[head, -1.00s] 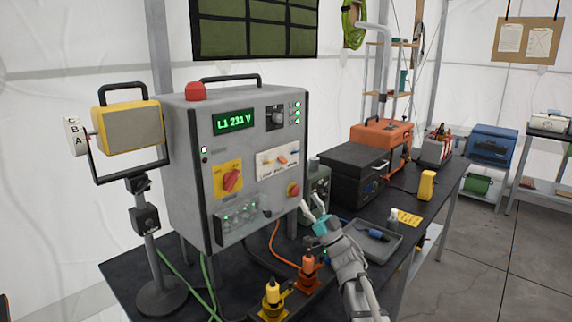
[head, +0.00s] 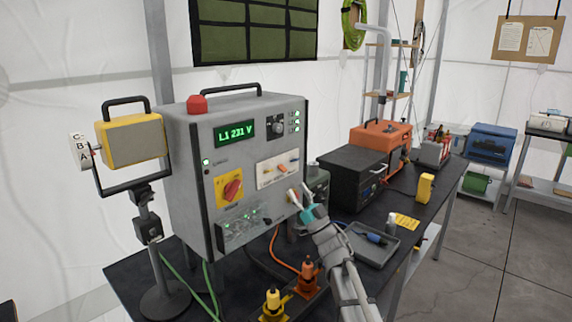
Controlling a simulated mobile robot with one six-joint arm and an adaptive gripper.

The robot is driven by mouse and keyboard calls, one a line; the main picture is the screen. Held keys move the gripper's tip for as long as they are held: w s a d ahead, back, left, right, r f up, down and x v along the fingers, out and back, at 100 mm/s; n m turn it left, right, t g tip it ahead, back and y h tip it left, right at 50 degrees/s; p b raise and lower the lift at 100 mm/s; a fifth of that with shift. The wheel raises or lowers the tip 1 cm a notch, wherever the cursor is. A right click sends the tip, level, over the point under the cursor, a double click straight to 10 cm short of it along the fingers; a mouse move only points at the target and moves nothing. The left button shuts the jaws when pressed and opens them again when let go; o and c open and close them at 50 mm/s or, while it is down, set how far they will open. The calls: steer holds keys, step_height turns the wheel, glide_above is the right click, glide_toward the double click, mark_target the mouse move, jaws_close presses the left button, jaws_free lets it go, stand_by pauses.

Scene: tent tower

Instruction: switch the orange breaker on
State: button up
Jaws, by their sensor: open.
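A grey power cabinet (head: 180,160) stands on the dark bench. Its front has a pale breaker panel (head: 265,183) with small levers, and one is the orange breaker (head: 282,168). The lever's exact position is too small to tell. My gripper (head: 298,192) is open and empty, just below and to the right of the breaker panel. Its fingers point up and left toward the cabinet face. Whether they touch the cabinet I cannot tell.
A red rotary switch on a yellow plate (head: 221,194) is left of the breakers. Below it is a clear-covered socket box (head: 243,229). Orange and yellow plugs (head: 307,268) stand at the bench front. A grey tray (head: 385,243) and black case (head: 346,187) lie right.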

mark_target(285, 171)
steer(key=shift+p+x, duration=2.45)
steer(key=shift+x, duration=1.4)
jaws_close()
